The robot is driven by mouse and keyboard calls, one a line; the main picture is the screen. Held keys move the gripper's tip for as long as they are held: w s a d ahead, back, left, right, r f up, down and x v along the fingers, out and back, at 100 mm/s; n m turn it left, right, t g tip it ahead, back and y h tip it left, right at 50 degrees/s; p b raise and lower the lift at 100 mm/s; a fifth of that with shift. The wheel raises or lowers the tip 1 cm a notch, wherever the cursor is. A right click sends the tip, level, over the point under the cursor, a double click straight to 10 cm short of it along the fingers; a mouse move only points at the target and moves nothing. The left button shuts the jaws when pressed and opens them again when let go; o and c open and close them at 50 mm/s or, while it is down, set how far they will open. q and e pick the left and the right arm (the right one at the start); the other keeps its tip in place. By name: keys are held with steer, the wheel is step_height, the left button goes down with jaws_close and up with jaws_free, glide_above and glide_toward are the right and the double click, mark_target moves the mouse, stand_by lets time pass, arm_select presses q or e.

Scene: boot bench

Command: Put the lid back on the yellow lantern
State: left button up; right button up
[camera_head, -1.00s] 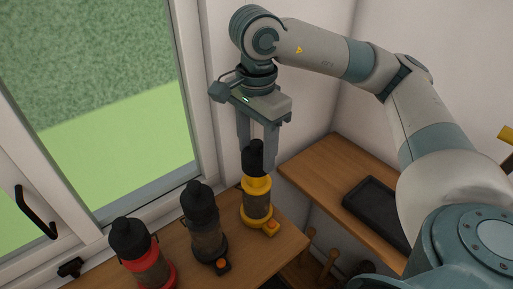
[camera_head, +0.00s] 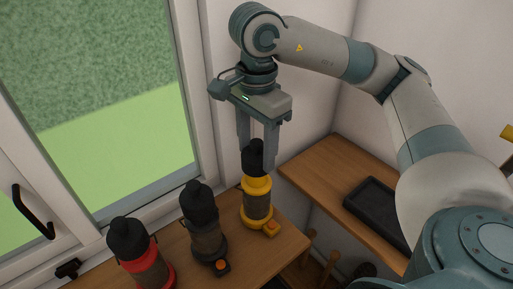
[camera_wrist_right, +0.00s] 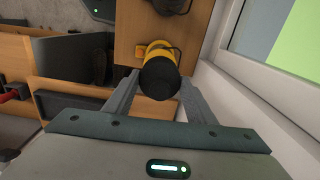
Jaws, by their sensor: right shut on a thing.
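The yellow lantern (camera_head: 257,207) stands upright on the wooden bench near its right end, below the window. A black lid (camera_head: 253,158) sits at its top, in line with the body; I cannot tell whether it is fully seated. My right gripper (camera_head: 256,150) points down from above with its fingers on either side of the lid, shut on it. In the right wrist view the lid (camera_wrist_right: 159,78) is between the fingertips and hides most of the yellow lantern (camera_wrist_right: 158,47). My left gripper is not in view.
A black-topped lantern (camera_head: 205,228) stands just left of the yellow one, and a red lantern (camera_head: 143,258) is further left. The window (camera_head: 110,110) is behind them. A black tray (camera_head: 377,212) lies on a lower wooden shelf (camera_head: 325,175) at right.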

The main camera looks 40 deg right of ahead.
steer(key=shift+f+b, duration=0.2)
steer(key=shift+b, duration=0.75)
stand_by(1.4)
stand_by(0.3)
steer(key=o, duration=1.7)
steer(key=shift+r, duration=0.15)
steer(key=shift+r+p, duration=0.6)
steer(key=shift+r, duration=0.55)
steer(key=shift+r+p, duration=1.55)
steer(key=shift+r, duration=0.7)
jaws_close()
